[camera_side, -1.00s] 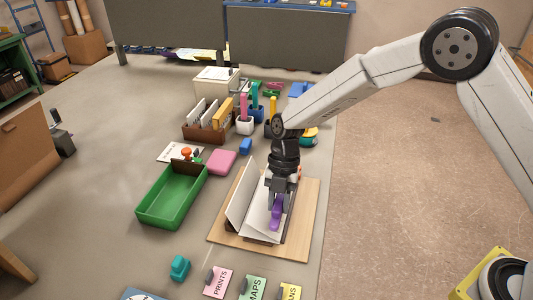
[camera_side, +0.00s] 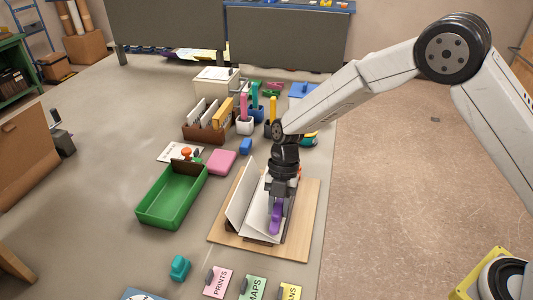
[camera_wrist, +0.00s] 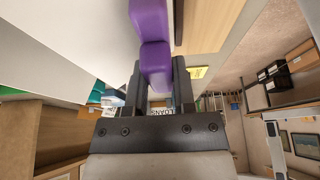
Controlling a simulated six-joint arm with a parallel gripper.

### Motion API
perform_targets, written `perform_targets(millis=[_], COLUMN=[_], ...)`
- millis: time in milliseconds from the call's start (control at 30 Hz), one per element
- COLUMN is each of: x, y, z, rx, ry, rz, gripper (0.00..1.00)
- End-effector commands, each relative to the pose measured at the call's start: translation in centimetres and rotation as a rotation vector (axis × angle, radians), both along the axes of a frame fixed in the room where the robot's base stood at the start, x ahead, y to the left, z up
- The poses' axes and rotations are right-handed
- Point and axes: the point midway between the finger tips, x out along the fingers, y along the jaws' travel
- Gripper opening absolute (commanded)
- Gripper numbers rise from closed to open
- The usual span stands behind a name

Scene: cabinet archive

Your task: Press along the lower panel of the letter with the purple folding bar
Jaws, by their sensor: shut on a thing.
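The purple folding bar (camera_side: 275,217) is in my gripper (camera_side: 278,203), which is shut on it. In the wrist view the bar (camera_wrist: 152,45) sits between the two dark fingers (camera_wrist: 153,85). The white letter (camera_side: 256,216) lies on a wooden board (camera_side: 305,215), with one panel standing up steeply on the left and a lower panel lying at the right. The bar is over the right side of the lower panel. I cannot tell whether it touches the paper. My gripper hides part of the letter.
A green tray (camera_side: 153,211) stands left of the board, with a pink block (camera_side: 221,162) behind it. A teal object (camera_side: 180,268) and labelled cards (camera_side: 218,282) lie in front. A file box (camera_side: 208,133) and pen cups (camera_side: 245,126) stand behind.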

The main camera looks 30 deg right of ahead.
Motion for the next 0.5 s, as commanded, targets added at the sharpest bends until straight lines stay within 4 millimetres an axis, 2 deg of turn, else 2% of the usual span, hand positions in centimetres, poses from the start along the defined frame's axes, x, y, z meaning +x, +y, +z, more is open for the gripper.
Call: perform_targets(millis=[500], x=[0.03], y=[0.01], z=[-0.72], rx=[0.0], ry=[-0.002], rz=[0.001], gripper=[0.0])
